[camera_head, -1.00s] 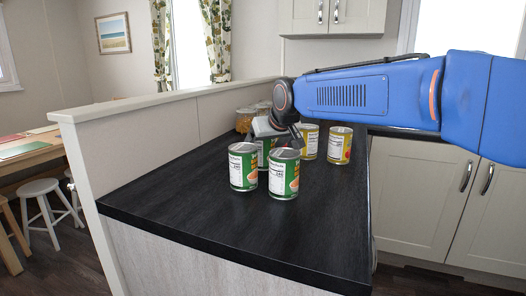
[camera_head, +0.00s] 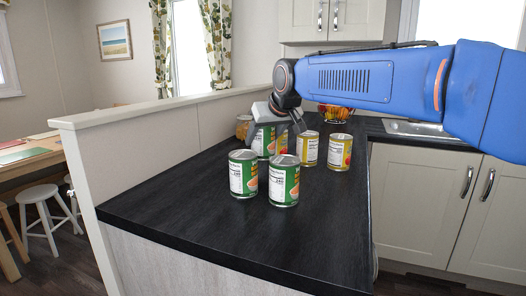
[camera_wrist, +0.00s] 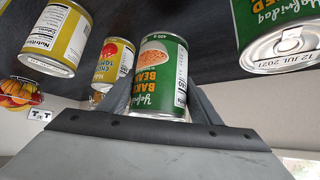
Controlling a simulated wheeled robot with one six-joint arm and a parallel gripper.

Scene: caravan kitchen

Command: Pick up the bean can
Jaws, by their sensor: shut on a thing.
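My gripper (camera_head: 283,124) is shut on a green baked beans can (camera_wrist: 160,78), with one finger on each side of it in the wrist view. In the head view the held can (camera_head: 264,143) is upright behind the front cans, partly covered by the gripper. Whether it clears the counter is hard to tell. Two more green cans of the same look, a left one (camera_head: 243,174) and a right one (camera_head: 284,181), stand at the front of the black counter (camera_head: 225,221). Another green can (camera_wrist: 278,36) shows at the wrist view's right.
Two yellow cans (camera_head: 309,149) (camera_head: 338,152) stand right of the held can. A fruit bowl (camera_head: 336,113) and a sink (camera_head: 414,128) are behind. A low wall (camera_head: 175,132) edges the counter's left. The counter's front is clear.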

